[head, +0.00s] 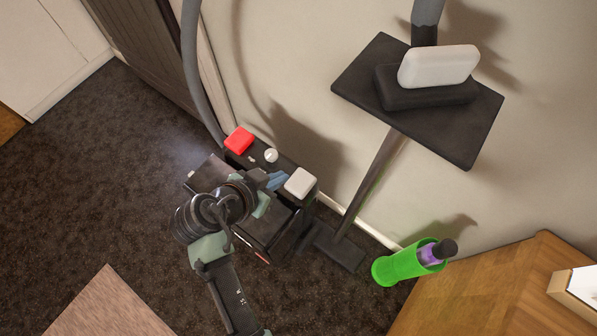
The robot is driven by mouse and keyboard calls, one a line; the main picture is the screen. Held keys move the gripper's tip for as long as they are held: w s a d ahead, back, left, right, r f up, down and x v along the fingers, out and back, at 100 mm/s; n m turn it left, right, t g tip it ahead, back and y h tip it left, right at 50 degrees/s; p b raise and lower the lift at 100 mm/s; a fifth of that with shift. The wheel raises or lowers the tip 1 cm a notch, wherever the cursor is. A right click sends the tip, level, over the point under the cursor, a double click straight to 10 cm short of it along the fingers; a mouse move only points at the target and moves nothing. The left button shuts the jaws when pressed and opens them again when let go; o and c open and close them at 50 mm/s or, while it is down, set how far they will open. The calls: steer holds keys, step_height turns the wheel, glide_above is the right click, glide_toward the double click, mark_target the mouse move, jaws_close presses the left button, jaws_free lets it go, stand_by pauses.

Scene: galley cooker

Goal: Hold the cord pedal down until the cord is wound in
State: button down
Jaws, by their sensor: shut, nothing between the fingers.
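A black boxy vacuum cleaner (268,229) stands on the dark carpet by the wall in the head view. On its top are a red pedal (239,140), a small round white knob (271,155) and a white pedal (300,182). I cannot tell from markings which one is the cord pedal. My gripper (279,180) is shut and empty, its blue fingers just left of the white pedal. Whether they touch it is unclear. My wrist hides part of the cleaner's top and front. A small pale piece (191,174) shows at the cleaner's left edge, perhaps the cord's plug.
A grey hose (190,60) rises behind the cleaner. To the right, a post carries a black shelf (355,78) with a white block (438,66) on a dark one. A green cup (398,266) holds a purple bottle. A wooden cabinet (500,300) stands lower right.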

steer(key=b, duration=0.3)
glide_above(305, 171)
steer(key=s+a, duration=0.2)
steer(key=s, duration=0.1)
step_height(305, 171, down, 7)
steer(key=shift+w+d+r, duration=0.1)
steer(key=f+b, duration=0.1)
steer(key=f, duration=0.2)
steer(key=shift+w+f, duration=0.2)
steer(key=shift+f, duration=0.35)
